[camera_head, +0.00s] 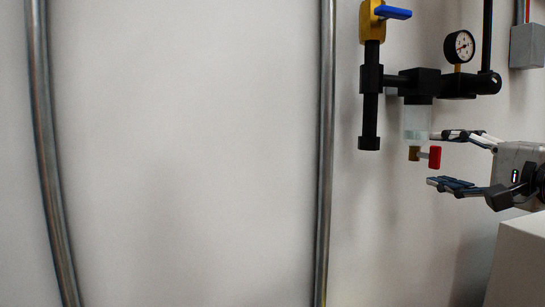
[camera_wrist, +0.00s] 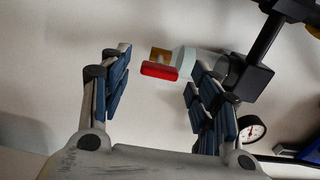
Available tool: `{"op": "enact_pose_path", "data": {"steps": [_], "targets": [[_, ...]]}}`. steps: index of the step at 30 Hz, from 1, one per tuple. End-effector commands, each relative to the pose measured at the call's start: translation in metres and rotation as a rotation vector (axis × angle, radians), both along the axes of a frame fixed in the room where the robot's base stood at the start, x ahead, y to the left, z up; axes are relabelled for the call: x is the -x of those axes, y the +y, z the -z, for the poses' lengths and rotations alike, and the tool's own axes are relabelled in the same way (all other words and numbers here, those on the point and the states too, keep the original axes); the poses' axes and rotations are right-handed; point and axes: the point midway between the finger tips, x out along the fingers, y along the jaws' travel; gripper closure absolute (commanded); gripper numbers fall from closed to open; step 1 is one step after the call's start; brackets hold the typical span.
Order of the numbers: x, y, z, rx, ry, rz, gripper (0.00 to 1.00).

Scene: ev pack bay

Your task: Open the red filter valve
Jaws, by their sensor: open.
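The red filter valve (camera_head: 435,157) is a small red handle on a brass fitting (camera_head: 414,153) under the clear filter bowl (camera_head: 417,122). In the wrist view the red handle (camera_wrist: 160,71) shows beyond the fingertips, between the two fingers in the picture, with the bowl (camera_wrist: 188,62) partly behind one finger. My gripper (camera_head: 445,158) is open and empty, coming from the right. In the head view its upper finger is just above the handle's height and its lower finger is below it. I cannot tell whether either finger touches the valve or bowl.
A black pipe assembly (camera_head: 369,105) holds a blue lever (camera_head: 393,12) on a yellow valve body and a round pressure gauge (camera_head: 459,46). A grey box (camera_head: 527,46) hangs at upper right. A white block (camera_head: 518,262) stands below my gripper. Metal posts stand left.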

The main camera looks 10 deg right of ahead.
Motion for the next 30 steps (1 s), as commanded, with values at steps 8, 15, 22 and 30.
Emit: {"op": "enact_pose_path", "data": {"steps": [8,15,22,30], "targets": [[0.061,-0.007,0.0,-0.001,0.001,0.007,0.43],[0.095,-0.008,0.0,0.0,0.001,0.003,0.43],[0.103,-0.008,0.0,-0.001,0.001,-0.001,0.43],[0.101,-0.006,0.002,-0.004,0.018,-0.01,0.43]]}}
